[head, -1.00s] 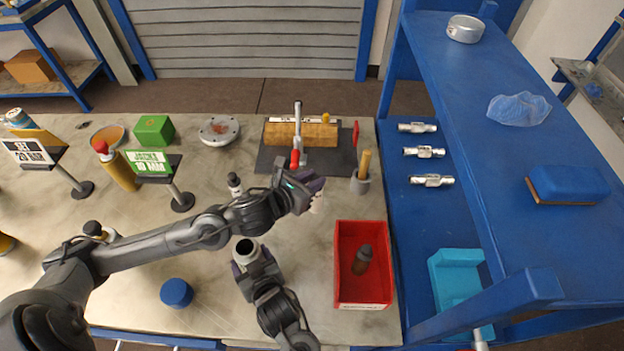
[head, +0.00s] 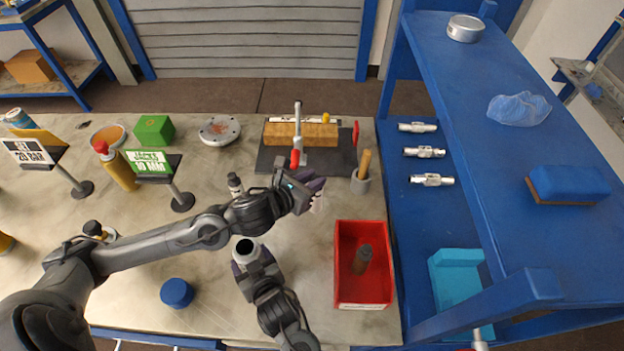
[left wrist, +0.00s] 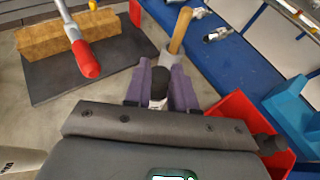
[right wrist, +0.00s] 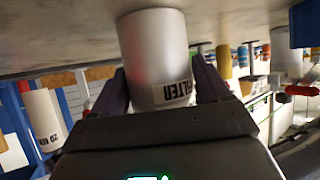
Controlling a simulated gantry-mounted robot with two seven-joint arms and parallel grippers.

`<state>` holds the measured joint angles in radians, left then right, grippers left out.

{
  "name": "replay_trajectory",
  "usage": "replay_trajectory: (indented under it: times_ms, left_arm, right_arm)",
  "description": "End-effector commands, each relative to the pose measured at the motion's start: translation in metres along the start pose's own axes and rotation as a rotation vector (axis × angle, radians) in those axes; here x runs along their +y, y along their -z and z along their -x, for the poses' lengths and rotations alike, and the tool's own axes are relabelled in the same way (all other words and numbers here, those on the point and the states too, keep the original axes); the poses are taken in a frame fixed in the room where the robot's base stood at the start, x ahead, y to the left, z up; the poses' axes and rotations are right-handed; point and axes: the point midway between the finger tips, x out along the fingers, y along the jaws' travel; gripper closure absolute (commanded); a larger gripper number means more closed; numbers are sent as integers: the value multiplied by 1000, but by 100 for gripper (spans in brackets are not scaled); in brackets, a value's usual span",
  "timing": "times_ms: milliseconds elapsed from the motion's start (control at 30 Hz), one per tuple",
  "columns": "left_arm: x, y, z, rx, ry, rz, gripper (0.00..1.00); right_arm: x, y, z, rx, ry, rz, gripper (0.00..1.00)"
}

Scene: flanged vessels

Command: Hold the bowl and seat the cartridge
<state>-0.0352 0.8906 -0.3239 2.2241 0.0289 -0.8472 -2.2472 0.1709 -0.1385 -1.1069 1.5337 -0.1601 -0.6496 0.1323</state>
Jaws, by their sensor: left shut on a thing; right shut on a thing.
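My right gripper (head: 247,262) is shut on a whitish cylinder, the bowl (head: 246,247), whose dark open mouth faces up in the head view. In the right wrist view the bowl (right wrist: 155,50) sits between both fingers with a "FILTER" label; its base is at or close to the table. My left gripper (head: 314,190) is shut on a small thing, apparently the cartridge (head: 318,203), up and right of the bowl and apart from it. In the left wrist view the cartridge (left wrist: 159,84) shows a dark top and a pale band between the purple fingers; its lower part is hidden.
A red bin (head: 346,292) with a dark bottle (head: 362,260) stands at right. A dark mat with a wooden block (head: 312,134) and red-handled clamp lies behind my left gripper. A blue cap (head: 176,292) lies left of the bowl.

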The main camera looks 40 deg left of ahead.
Motion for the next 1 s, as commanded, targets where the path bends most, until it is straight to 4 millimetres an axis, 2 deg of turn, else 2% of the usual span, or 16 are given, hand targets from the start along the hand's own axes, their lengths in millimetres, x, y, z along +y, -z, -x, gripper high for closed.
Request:
replay_trajectory:
  times_ms: [333,567,800,1000]
  left_arm:
    - [-4,-12,0,-3,49,-26,100]
    - [-23,-50,7,-5,287,-135,100]
    - [-44,-67,39,4,640,-274,100]
    - [-40,-67,82,8,918,-389,100]
  right_arm:
    - [0,-1,0,-2,0,0,48]
    - [0,-1,0,-2,0,0,48]
    - [0,-1,0,-2,0,0,48]
    - [0,-1,0,-2,0,0,48]
